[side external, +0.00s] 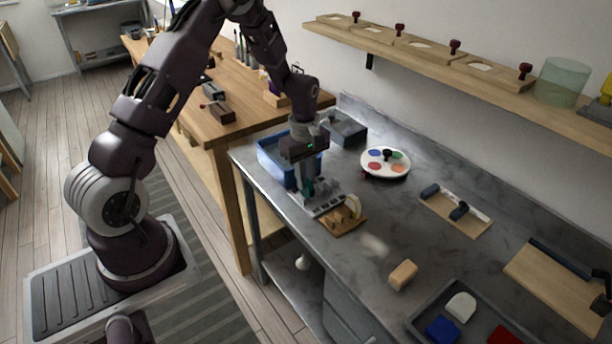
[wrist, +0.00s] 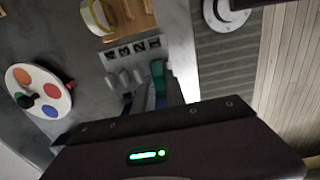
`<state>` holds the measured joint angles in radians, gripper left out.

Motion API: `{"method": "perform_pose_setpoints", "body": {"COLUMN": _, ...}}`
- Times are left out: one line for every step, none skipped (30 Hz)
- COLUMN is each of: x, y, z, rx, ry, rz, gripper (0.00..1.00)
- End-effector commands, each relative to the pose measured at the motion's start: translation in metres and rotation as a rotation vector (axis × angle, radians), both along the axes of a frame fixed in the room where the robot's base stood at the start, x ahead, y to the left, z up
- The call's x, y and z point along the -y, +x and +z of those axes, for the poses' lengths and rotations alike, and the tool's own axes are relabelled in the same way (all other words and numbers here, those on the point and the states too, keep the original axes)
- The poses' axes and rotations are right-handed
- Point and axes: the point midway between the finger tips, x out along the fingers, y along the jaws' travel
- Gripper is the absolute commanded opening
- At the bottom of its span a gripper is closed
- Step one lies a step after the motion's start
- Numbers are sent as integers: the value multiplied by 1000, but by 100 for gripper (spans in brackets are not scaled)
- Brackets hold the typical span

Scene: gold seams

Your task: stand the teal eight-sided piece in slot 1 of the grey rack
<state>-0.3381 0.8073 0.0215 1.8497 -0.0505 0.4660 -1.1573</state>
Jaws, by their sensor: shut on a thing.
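The grey rack (side external: 325,206) stands on the workbench, with light slot dividers. My gripper (side external: 307,190) points down at the rack and is shut on the teal eight-sided piece (wrist: 158,72). The piece is upright at the right end of the rack in the wrist view. In the side view only a little teal (side external: 309,189) shows between the fingers. Its lower end is hidden, so I cannot tell whether it touches the slot floor.
A blue bin (side external: 268,152) is close behind my gripper. A wooden block with pegs (side external: 345,226) and a cream ring-shaped piece (side external: 354,206) sit beside the rack. A round paint palette (side external: 372,163) is further back. Bench space right of the wooden block is mostly clear.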

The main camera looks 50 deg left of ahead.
Motion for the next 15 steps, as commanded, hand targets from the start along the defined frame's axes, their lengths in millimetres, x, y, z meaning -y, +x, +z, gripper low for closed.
{"method": "perform_pose_setpoints", "body": {"x": 0, "y": 0, "z": -1, "rx": 0, "ry": 0, "rz": 0, "gripper": 0}}
{"method": "perform_pose_setpoints", "body": {"x": 0, "y": 0, "z": -1, "rx": -1, "ry": 0, "rz": 0, "gripper": 0}}
{"method": "perform_pose_setpoints", "body": {"x": 0, "y": 0, "z": -2, "rx": -1, "ry": 0, "rz": 0, "gripper": 0}}
{"method": "perform_pose_setpoints", "body": {"x": 0, "y": 0, "z": -2, "rx": -1, "ry": 0, "rz": 0, "gripper": 0}}
{"method": "perform_pose_setpoints", "body": {"x": 0, "y": 0, "z": -3, "rx": -1, "ry": 0, "rz": 0, "gripper": 0}}
{"method": "perform_pose_setpoints", "body": {"x": 0, "y": 0, "z": -4, "rx": -1, "ry": 0, "rz": 0, "gripper": 0}}
{"method": "perform_pose_setpoints", "body": {"x": 0, "y": 0, "z": -4, "rx": -1, "ry": 0, "rz": 0, "gripper": 0}}
{"method": "perform_pose_setpoints", "body": {"x": 0, "y": 0, "z": -4, "rx": -1, "ry": 0, "rz": 0, "gripper": 0}}
{"method": "perform_pose_setpoints", "body": {"x": 0, "y": 0, "z": -5, "rx": -1, "ry": -1, "rz": 1, "gripper": 0}}
{"method": "perform_pose_setpoints", "body": {"x": 0, "y": 0, "z": -5, "rx": -1, "ry": -1, "rz": 1, "gripper": 0}}
{"method": "perform_pose_setpoints", "body": {"x": 0, "y": 0, "z": -6, "rx": -1, "ry": -1, "rz": 1, "gripper": 0}}
{"method": "perform_pose_setpoints", "body": {"x": 0, "y": 0, "z": -6, "rx": -1, "ry": -1, "rz": 1, "gripper": 0}}
{"method": "perform_pose_setpoints", "body": {"x": 0, "y": 0, "z": -7, "rx": -1, "ry": -1, "rz": 1, "gripper": 0}}
{"method": "perform_pose_setpoints", "body": {"x": 0, "y": 0, "z": -7, "rx": -1, "ry": -1, "rz": 1, "gripper": 0}}
{"method": "perform_pose_setpoints", "body": {"x": 0, "y": 0, "z": -8, "rx": -1, "ry": 0, "rz": 1, "gripper": 0}}
